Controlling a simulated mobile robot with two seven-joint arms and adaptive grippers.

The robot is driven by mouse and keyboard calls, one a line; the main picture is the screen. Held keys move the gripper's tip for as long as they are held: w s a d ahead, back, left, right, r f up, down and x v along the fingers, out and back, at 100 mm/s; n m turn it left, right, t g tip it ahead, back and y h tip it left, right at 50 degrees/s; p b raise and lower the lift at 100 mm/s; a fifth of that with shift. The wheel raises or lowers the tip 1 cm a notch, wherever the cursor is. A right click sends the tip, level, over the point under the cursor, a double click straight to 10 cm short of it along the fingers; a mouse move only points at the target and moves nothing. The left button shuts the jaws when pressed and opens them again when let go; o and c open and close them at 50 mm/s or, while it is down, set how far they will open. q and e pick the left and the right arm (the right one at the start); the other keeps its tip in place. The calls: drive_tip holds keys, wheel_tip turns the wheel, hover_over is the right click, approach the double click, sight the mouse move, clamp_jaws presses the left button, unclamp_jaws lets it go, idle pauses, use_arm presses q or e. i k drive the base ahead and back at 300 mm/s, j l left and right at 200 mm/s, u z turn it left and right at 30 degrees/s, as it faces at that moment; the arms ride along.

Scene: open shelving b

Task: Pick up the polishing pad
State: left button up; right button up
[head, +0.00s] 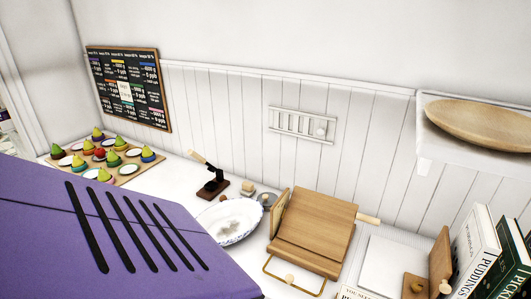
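I cannot pick out the polishing pad with certainty in the head view. A small beige block (247,187) and a small grey round item (267,200) sit on the white counter behind a patterned oval dish (232,236). They are too small to identify. Neither of my grippers is in view. A large purple surface with black slots fills the lower left and hides part of the counter.
A dark stand (213,185) is left of the dish, a wooden stand (314,230) right of it. Farther left is a board of pear-shaped pieces (128,170). Books (476,250) stand at right, below a wall shelf (424,150) holding a wooden bowl (480,122).

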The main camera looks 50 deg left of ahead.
sight(248, 189)
drive_tip(key=k+j+z, duration=0.4)
drive_tip(key=j, duration=0.25)
drive_tip(key=j+z, duration=0.2)
drive_tip(key=k+j+z, duration=0.2)
drive_tip(key=k+j, duration=0.55)
drive_tip(key=j, duration=0.15)
